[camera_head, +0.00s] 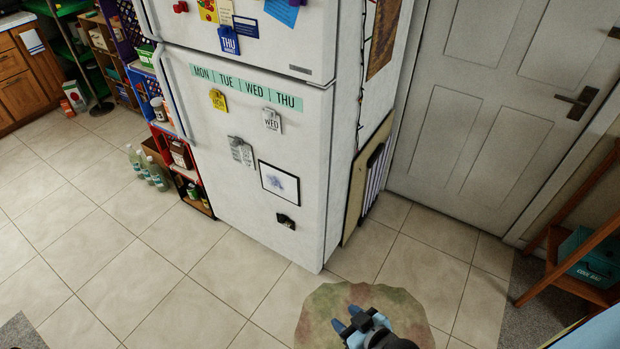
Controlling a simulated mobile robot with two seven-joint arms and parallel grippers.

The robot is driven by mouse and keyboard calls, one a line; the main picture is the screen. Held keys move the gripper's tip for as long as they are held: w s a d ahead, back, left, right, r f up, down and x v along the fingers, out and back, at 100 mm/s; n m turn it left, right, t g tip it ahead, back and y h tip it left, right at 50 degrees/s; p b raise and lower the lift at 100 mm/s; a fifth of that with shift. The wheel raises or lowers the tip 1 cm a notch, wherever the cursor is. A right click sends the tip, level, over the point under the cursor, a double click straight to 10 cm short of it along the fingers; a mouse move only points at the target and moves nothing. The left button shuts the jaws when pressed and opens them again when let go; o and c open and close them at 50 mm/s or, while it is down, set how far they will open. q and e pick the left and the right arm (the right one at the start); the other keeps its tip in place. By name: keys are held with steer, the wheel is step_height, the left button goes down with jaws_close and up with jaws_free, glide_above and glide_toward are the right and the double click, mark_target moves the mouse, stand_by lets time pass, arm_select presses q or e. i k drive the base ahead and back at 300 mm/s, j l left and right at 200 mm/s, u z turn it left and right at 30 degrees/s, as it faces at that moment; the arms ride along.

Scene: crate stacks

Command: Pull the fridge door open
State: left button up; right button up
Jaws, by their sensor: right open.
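The white fridge (225,185) stands in the middle of the head view. Its lower door (210,150) is shut and carries notes, magnets and a weekday strip. A long white handle (171,92) runs down the left edge of the lower door. The upper door (290,35) is shut too, with its handle (147,18) at the left edge. My right gripper (345,321) is at the bottom edge, with its two blue fingertips apart and nothing between them. It is over the floor, well away from the fridge handle. My left gripper is not in view.
Crate shelves (170,135) stand close along the fridge's left side, with bottles (146,168) on the floor before them. A stained patch (320,305) lies under my right gripper. A wooden rack (575,255) stands at the right. The tiled floor before the fridge is clear.

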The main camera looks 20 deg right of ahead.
mark_target(289, 178)
steer(key=z, duration=0.25)
steer(key=i+j+u, duration=0.2)
steer(key=i+j, duration=0.4)
steer(key=i+j+u, duration=0.2)
steer(key=i+j, duration=0.25)
steer(key=i, duration=0.2)
